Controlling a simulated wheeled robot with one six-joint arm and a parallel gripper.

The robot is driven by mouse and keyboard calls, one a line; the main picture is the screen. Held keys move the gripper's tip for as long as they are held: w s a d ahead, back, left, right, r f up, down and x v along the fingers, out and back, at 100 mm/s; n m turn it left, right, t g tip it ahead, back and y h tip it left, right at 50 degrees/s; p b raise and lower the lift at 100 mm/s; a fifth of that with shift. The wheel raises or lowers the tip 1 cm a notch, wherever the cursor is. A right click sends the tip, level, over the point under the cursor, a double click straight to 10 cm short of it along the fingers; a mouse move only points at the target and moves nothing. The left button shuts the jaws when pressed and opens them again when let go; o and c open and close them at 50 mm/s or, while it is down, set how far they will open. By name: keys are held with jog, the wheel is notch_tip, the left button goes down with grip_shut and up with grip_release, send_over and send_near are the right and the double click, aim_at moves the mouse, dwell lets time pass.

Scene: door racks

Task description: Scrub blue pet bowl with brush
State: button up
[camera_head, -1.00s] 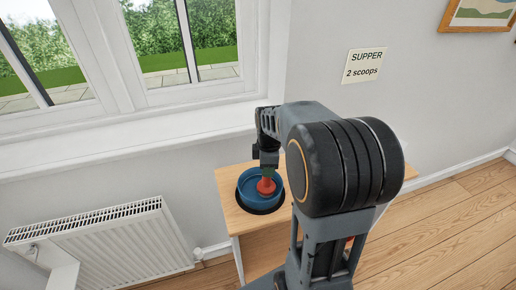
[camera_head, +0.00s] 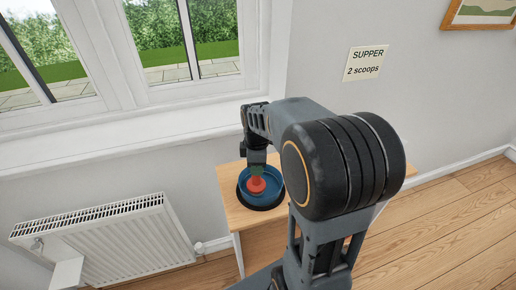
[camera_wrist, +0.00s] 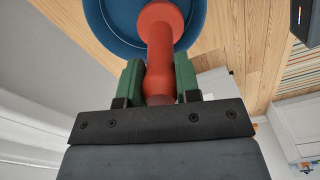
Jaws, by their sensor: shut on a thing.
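The blue pet bowl (camera_head: 270,203) sits in a dark ring on the small wooden table, and its rim also shows at the top of the wrist view (camera_wrist: 110,28). The brush (camera_head: 256,185) is red, with a handle that widens toward the bowl. In the wrist view the brush (camera_wrist: 160,45) stands between the two green finger pads of my gripper (camera_wrist: 159,82), which is shut on its handle. The brush's lower end is inside the bowl. Its bristles are hidden, so I cannot tell whether they touch the bowl's floor.
The wooden table (camera_head: 229,207) is partly hidden behind my arm. A white radiator (camera_head: 110,240) is on the wall at left, below the window sill (camera_head: 120,155). A note reading "SUPPER 2 scoops" (camera_head: 364,63) hangs on the wall. The wood floor (camera_head: 450,230) at right is clear.

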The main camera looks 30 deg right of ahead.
jog(key=shift+w+r+p, duration=0.15)
jog(key=shift+r+p, duration=0.15)
jog(key=shift+r, duration=0.5)
notch_tip(320, 180, up, 5)
jog(key=p, duration=0.4)
